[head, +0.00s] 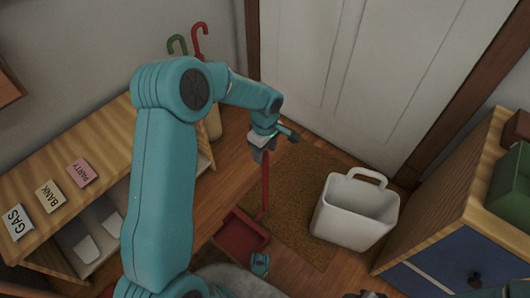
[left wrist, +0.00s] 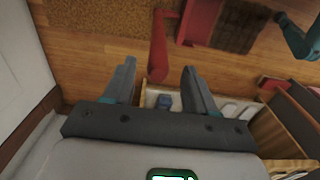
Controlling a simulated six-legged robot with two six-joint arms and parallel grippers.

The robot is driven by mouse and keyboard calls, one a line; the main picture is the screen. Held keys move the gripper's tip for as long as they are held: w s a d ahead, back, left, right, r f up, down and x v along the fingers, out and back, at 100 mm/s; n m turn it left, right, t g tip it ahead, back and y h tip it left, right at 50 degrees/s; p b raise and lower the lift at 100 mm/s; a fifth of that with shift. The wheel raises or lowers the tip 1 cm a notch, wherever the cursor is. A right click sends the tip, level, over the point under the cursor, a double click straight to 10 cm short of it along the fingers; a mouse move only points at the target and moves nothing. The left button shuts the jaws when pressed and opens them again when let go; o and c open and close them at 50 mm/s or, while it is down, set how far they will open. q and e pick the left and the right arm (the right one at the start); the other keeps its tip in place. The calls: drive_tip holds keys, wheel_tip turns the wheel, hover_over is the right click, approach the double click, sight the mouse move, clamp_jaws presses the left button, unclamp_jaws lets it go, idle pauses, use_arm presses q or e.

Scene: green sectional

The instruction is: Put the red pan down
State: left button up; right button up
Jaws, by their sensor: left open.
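The red pan (head: 242,237) is a long-handled dustpan. Its tray appears to rest on the wood floor by the brown mat, and its red handle (head: 265,185) stands up toward my left gripper (head: 264,154). In the left wrist view my left gripper (left wrist: 160,84) is open, its two dark fingers apart. The handle's end (left wrist: 158,58) shows between and just beyond the fingertips, with no finger seen closed on it. Part of the pan's tray (left wrist: 197,22) is at the top. A small dark grey tip (head: 372,294) at the head view's bottom edge may be my right gripper; its jaws are not visible.
A white bin (head: 352,222) stands on the brown mat (head: 305,180) before the white door (head: 350,70). A wooden shelf unit (head: 50,170) with labels is at left; a cabinet with blue drawers (head: 435,283) is at right. Green and red umbrella handles (head: 198,40) show behind my arm.

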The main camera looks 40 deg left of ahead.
use_arm(q)
wheel_tip(320, 180, up, 10)
drive_tip(key=f+p, duration=0.1)
drive_tip(key=p, duration=0.2)
drive_tip(key=s+d+f+m+h, duration=0.3)
drive_tip(key=s+d+f+m, duration=0.55)
drive_tip(key=d+f, duration=0.55)
drive_tip(key=s+d+f+m, duration=0.2)
drive_tip(key=s+m, duration=0.1)
drive_tip(key=s, duration=0.3)
drive_tip(key=s+d+f+m+h, duration=0.1)
drive_tip(key=s+d+f+m, duration=0.1)
drive_tip(key=s, duration=0.4)
drive_tip(key=shift+s+d+f+m, duration=0.3)
drive_tip(key=shift+d+f+m, duration=0.15)
drive_tip(key=shift+m, duration=0.3)
wheel_tip(320, 180, up, 27)
drive_tip(key=p, duration=2.6)
drive_tip(key=shift+f, duration=0.1)
drive_tip(key=shift+c, duration=1.3)
drive_tip(key=shift+a, duration=0.1)
